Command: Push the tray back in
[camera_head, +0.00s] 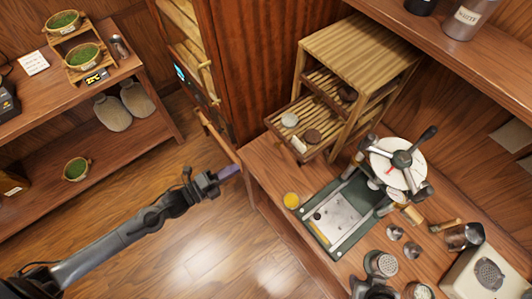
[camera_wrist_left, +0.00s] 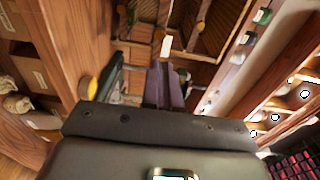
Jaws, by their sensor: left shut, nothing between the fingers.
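A slatted wooden tray (camera_head: 279,125) sticks out to the left from the lower part of a wooden rack (camera_head: 358,45) on the workbench. It carries a pale round piece (camera_head: 289,119), a dark round cake (camera_head: 312,136) and a small pale piece (camera_head: 299,145). My left gripper (camera_head: 231,171) is shut and empty, left of the bench edge and apart from the tray in the head view. Its closed fingers also show in the left wrist view (camera_wrist_left: 164,82), pointing toward slatted wooden parts behind them. My right gripper cannot be made out.
A green-framed press base (camera_head: 338,217) and a white dial-like disc (camera_head: 398,163) stand on the bench in front of the rack. A yellow cup (camera_head: 291,200) sits near the bench edge. A tall wooden cabinet (camera_head: 255,60) stands left of the rack. The floor between benches is open.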

